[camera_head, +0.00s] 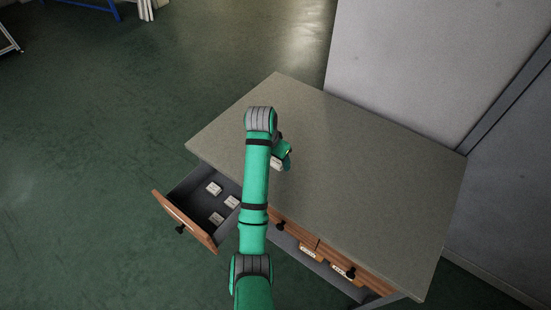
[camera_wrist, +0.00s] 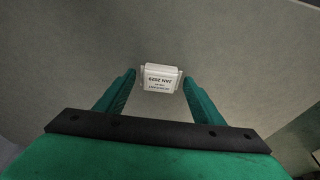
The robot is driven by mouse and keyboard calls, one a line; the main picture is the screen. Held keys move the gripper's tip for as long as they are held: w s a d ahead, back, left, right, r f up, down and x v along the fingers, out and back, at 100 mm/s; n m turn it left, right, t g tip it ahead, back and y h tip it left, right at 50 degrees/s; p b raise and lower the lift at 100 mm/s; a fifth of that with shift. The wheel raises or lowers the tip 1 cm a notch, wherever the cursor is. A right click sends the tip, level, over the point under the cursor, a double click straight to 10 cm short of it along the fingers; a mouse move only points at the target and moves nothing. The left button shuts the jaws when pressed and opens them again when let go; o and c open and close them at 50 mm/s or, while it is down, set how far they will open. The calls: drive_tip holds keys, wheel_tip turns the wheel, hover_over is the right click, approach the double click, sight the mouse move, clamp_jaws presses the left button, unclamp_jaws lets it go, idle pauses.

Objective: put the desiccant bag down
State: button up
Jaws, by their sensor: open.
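A small white desiccant bag with printed lettering, including "JAN 2026", shows in the wrist view (camera_wrist: 162,78). It lies between the tips of my open gripper (camera_wrist: 159,80), with a gap beside each finger. In the head view the bag (camera_head: 276,164) is a pale patch over the grey-brown tabletop (camera_head: 350,170), partly hidden by my gripper (camera_head: 283,162) and arm. The bag appears to rest on the tabletop near its left part; its underside is hidden.
A drawer (camera_head: 184,218) stands pulled out at the table's left front, with several similar white bags (camera_head: 214,188) inside. Other wooden drawer fronts (camera_head: 295,232) are along the front edge. A grey wall panel (camera_head: 420,60) stands behind. The tabletop's right side is clear.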

sight(277, 161)
drive_tip(key=shift+v, duration=1.55)
drive_tip(key=shift+w+a+r, duration=0.1)
drive_tip(key=shift+w+r, duration=0.05)
drive_tip(key=shift+r, duration=0.55)
drive_tip(key=shift+s+a+r, duration=0.1)
drive_tip(key=shift+s+r, duration=0.15)
drive_tip(key=shift+r, duration=0.05)
drive_tip(key=v, duration=0.7)
drive_tip(key=shift+r, duration=0.1)
